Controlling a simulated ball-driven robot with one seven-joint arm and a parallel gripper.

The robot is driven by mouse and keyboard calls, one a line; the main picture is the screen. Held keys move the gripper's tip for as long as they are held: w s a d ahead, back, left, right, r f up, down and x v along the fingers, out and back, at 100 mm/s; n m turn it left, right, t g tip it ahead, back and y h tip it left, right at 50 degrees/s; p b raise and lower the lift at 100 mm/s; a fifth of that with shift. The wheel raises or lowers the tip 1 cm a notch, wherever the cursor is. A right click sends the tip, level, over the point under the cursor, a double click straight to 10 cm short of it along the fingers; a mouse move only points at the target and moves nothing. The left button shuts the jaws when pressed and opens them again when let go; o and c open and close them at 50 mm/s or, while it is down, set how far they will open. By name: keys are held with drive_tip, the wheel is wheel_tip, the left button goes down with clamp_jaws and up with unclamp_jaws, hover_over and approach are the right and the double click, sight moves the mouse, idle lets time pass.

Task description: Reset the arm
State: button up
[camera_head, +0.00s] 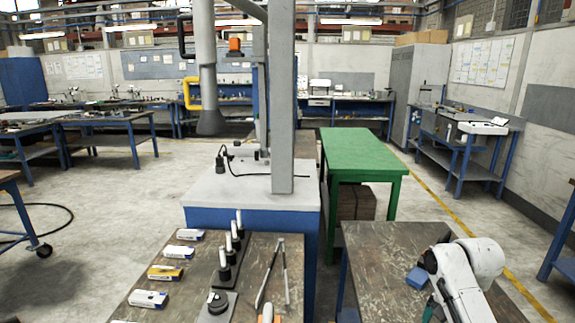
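A grey upright column (282,100) stands on a blue cabinet with a pale top (250,192). Beside it hangs a thick grey tube (208,70) that ends in a dark, flared head (210,122) above the cabinet. A yellow handle (188,94) and a small orange box (235,45) show near the tube. I cannot tell which of these parts is the arm to reset. A white jointed arm (480,262), which looks like mine, reaches in at the lower right over a worn table. My gripper's fingers do not show.
The front table (195,275) holds several small boxes, dark stands and a thin metal tool. A green table (360,150) stands behind. Open floor lies at left.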

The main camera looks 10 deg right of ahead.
drive_tip(key=s+a+f+n, duration=0.1)
drive_tip(key=a+f, duration=0.1)
drive_tip(key=a, duration=0.1)
drive_tip(key=s+a+f+n, duration=0.1)
drive_tip(key=a+f, duration=0.1)
drive_tip(key=a, duration=0.1)
drive_tip(key=s+a+f+n, duration=0.1)
drive_tip(key=a+f, duration=0.1)
drive_tip(key=a, duration=0.1)
drive_tip(key=shift+a+f+y, duration=0.15)
drive_tip(key=shift+a+y, duration=0.1)
drive_tip(key=shift+y, duration=0.15)
drive_tip(key=s+a+f+n, duration=0.3)
drive_tip(key=s+a+f, duration=0.1)
drive_tip(key=s+a, duration=0.3)
drive_tip(key=s+a+f+n+h, duration=0.1)
drive_tip(key=s+n, duration=0.4)
drive_tip(key=s, duration=1.3)
drive_tip(key=shift+s+a+t, duration=0.4)
drive_tip(key=shift+a, duration=0.1)
